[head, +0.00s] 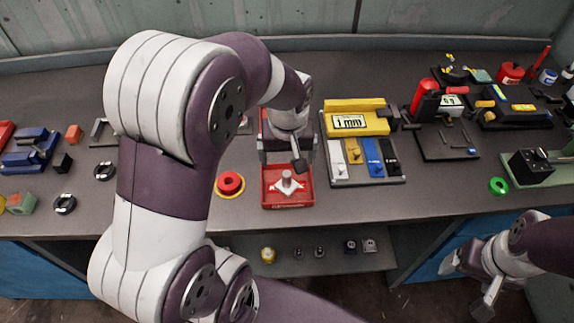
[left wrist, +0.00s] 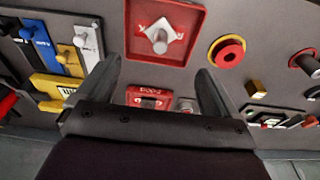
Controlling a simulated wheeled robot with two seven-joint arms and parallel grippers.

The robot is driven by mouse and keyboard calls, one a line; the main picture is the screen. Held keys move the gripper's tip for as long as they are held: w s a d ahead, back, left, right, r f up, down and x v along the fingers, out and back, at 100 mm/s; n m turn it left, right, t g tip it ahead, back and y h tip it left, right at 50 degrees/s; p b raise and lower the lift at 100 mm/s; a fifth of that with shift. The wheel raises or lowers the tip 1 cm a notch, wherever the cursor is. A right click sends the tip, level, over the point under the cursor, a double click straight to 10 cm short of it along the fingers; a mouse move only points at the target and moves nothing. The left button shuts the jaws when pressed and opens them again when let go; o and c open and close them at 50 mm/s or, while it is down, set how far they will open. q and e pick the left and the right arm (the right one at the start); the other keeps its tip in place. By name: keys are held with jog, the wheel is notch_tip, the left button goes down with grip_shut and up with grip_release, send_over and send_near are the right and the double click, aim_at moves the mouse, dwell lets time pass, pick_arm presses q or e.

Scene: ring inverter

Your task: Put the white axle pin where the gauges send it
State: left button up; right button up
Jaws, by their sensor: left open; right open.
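A pale peg (head: 288,177) stands upright on a white diamond plate in a red square tray (head: 287,203); the tray (left wrist: 196,36) and peg (left wrist: 160,42) also show in the left wrist view. A rack holds white (head: 338,160), yellow (head: 354,151), blue (head: 373,157) and black slots, each with a small peg-like piece. I cannot tell which pale piece is the axle pin. A yellow gauge (head: 358,121) reads "1 mm"; a scale display (head: 450,103) seems to show grams. My left gripper (head: 283,155) is open and empty above the red tray. My right gripper (head: 470,281) is open, low at right.
A red button (head: 230,184) on a yellow ring sits left of the tray. A green ring (head: 498,186) lies at right, by a dark block machine (head: 531,163). Dark rings (head: 104,171) lie at left. A lower shelf (head: 330,264) holds several small parts. My left arm hides the centre-left bench.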

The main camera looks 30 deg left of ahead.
pick_arm(q)
jog(key=s+d+f+m, duration=0.1)
jog(key=s+d+m, duration=0.3)
jog(key=s+m, duration=0.2)
jog(key=shift+s+d+f+h, duration=0.25)
jog(key=shift+s+f+h, duration=0.15)
jog(key=shift+s, duration=0.45)
